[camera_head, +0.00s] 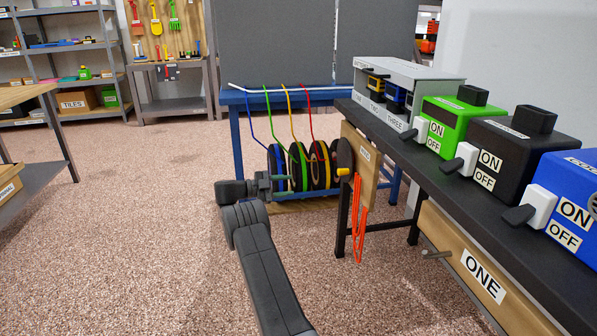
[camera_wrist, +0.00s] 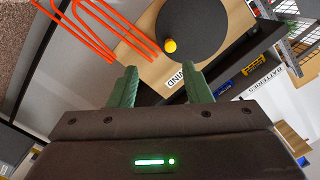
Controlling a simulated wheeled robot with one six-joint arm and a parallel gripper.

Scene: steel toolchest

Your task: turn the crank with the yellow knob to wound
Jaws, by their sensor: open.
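The crank is a dark round disc (camera_head: 343,153) with a yellow knob (camera_head: 344,171), on a wooden board (camera_head: 364,168) at the end of the dark bench. In the wrist view the disc (camera_wrist: 200,22) fills the upper middle. Its yellow knob (camera_wrist: 170,45) sits near the disc's lower left edge, above a label reading "WIND" (camera_wrist: 181,77). A red cord (camera_head: 359,215) hangs in long loops beside the board; its strands (camera_wrist: 95,30) also show at upper left in the wrist view. My gripper (camera_wrist: 161,74) is open and empty, its green fingers apart from the knob, which appears beyond the gap between them.
Behind my gripper, a blue stand (camera_head: 237,150) holds several coloured reels.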

